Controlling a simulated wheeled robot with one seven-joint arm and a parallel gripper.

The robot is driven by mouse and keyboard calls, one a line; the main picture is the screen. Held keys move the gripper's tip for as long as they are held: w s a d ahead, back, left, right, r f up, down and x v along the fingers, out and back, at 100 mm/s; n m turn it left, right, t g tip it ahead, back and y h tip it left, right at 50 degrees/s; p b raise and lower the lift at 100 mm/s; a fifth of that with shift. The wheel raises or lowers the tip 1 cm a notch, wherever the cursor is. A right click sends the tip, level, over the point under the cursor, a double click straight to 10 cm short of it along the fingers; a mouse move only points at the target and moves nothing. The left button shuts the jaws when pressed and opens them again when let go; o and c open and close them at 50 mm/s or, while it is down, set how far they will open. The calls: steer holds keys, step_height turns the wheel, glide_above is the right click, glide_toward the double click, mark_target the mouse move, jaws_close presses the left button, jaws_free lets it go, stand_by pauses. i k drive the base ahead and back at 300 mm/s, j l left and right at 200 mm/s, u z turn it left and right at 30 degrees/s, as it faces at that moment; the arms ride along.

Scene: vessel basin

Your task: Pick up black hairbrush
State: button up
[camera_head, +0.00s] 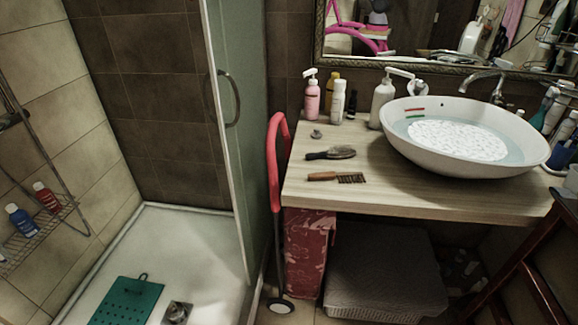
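A hairbrush with a black handle (331,154) lies flat on the wooden countertop (420,195), left of the basin. My gripper is not in view.
A white vessel basin (470,135) stands on the counter's right. Pink (312,97) and white bottles (382,100) stand behind the brushes. A red-framed folded cart (273,160) stands by the counter's left edge, next to the glass shower door (230,120).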

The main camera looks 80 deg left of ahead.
mark_target(341, 153)
steer(key=u, duration=2.7)
